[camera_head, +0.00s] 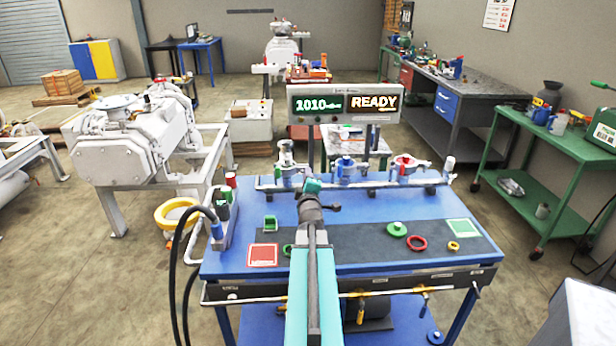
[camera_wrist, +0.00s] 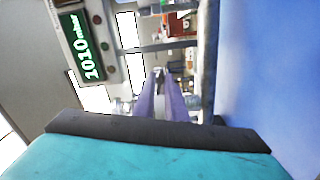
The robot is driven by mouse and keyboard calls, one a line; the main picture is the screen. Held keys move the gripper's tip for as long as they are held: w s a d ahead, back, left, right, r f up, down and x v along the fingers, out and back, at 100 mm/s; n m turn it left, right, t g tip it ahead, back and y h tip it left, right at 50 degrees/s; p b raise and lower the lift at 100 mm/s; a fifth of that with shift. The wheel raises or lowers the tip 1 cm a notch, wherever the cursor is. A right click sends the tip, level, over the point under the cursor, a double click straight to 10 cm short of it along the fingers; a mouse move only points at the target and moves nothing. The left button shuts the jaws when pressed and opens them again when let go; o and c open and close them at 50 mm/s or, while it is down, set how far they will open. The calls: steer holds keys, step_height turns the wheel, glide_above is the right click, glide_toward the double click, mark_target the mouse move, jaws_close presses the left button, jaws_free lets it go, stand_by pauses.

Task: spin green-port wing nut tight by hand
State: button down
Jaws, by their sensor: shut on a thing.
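My arm reaches over the blue bench, and my gripper shows in the wrist view (camera_wrist: 160,76) as two long fingers closing on a small grey piece at their tips. It looks like the wing nut, but it is too small to make out clearly. In the head view, my wrist hides the gripper's tips and the nut, just in front of the pipe manifold (camera_head: 375,183). The manifold carries a left port (camera_head: 287,157) with pale metal parts, a blue middle port (camera_head: 346,168) and a red right port (camera_head: 405,164).
On the dark mat (camera_head: 350,246) lie a green disc (camera_head: 397,229), a red ring (camera_head: 417,243) and a small yellow ring (camera_head: 453,246). A red square (camera_head: 263,255) and a green square (camera_head: 464,228) mark its ends. The display (camera_head: 344,104) behind reads 1010 and READY.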

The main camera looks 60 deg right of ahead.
steer(key=shift+w+a+f+m+p, duration=0.1)
steer(key=shift+m+p, duration=0.55)
steer(key=shift+m, duration=2.8)
steer(key=shift+w+a+f+m+p, duration=0.1)
steer(key=shift+m+p, duration=0.6)
steer(key=shift+m, duration=2.8)
steer(key=shift+w+m+p, duration=0.1)
steer(key=shift+m+p, duration=0.55)
steer(key=shift+m, duration=2.8)
steer(key=c, duration=2)
jaws_free()
steer(key=shift+s+a, duration=0.1)
steer(key=shift+a, duration=0.05)
